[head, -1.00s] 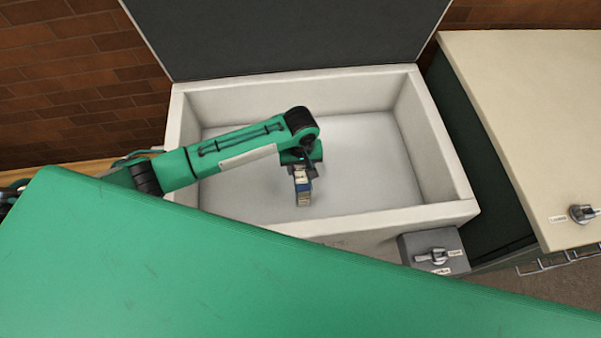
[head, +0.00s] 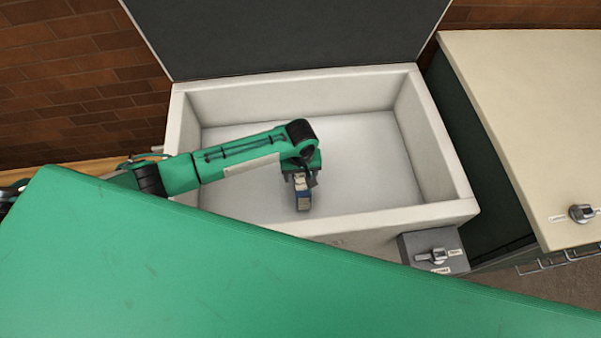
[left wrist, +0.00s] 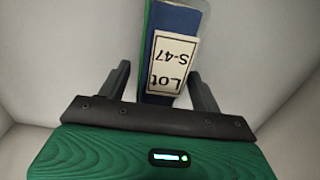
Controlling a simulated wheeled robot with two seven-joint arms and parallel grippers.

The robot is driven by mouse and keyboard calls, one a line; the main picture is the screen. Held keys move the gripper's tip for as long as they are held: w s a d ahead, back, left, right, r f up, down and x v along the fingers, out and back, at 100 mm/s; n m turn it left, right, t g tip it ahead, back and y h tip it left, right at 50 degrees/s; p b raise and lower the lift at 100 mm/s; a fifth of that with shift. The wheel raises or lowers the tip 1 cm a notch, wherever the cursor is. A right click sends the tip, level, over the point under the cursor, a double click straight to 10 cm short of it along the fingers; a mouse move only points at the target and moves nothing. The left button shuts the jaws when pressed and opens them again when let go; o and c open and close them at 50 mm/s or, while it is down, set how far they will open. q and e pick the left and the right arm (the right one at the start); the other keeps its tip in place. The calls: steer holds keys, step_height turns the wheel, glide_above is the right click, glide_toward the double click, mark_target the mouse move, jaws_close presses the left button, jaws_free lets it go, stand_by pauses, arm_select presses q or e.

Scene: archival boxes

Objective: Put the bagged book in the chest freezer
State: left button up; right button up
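The book (head: 303,192) is a narrow blue and green block with pale parts, low inside the chest freezer (head: 445,212). In the left wrist view the book (left wrist: 160,90) shows a white label reading "Lot S-47", upside down. My left gripper (head: 301,178) is inside the freezer, directly over the book. In the left wrist view its two fingers stand apart on either side of the book, with a clear gap at the left finger; the right finger overlaps the book's edge. Whether the book rests on the freezer floor is hard to tell. My right gripper is not in view.
The freezer's dark lid (head: 290,35) stands open at the back. A grey box with a lever (head: 437,255) is at its front right corner. A cream-topped cabinet (head: 530,120) stands to the right. A green surface (head: 200,270) fills the foreground. The freezer's right side is empty.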

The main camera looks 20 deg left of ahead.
arm_select(q)
step_height(320, 180, up, 12)
steer(key=shift+r, duration=0.15)
stand_by(0.5)
stand_by(0.4)
